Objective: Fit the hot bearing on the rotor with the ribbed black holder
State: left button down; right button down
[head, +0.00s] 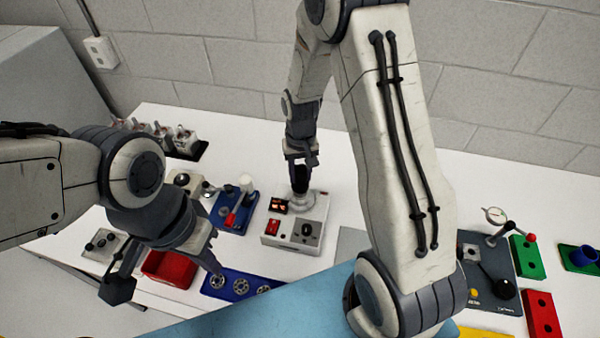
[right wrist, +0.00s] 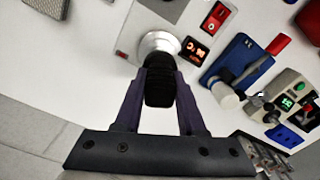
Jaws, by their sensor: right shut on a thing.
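My right gripper (head: 301,165) is shut on the ribbed black holder (head: 300,180), which stands upright. In the right wrist view the holder (right wrist: 158,84) is between the two fingers, and its far end is at a silver round part (right wrist: 160,45) on the grey heater box (head: 296,236). Whether the holder touches that part, I cannot tell. The heater has a lit red display (head: 278,205). I cannot make out the hot bearing or the rotor for certain. My left gripper (head: 166,280) is open and empty, above the front left of the table near a red bin (head: 170,268).
A blue tray (head: 218,290) with several metal rings lies at the front. A blue press-like fixture (head: 236,214) with a red part stands left of the heater. Several small metal units (head: 185,138) stand at back left. Green (head: 527,257) and red blocks (head: 542,315) are at right.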

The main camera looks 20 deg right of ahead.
jog(key=shift+f+b, duration=0.45)
jog(key=shift+f, duration=0.3)
jog(key=shift+f, duration=0.15)
jog(key=shift+f+b, duration=0.5)
jog(key=shift+f, duration=0.05)
jog(key=shift+r, duration=0.1)
jog(key=shift+r+p, duration=2.15)
jog(key=shift+r, duration=0.35)
jog(key=shift+a, duration=0.1)
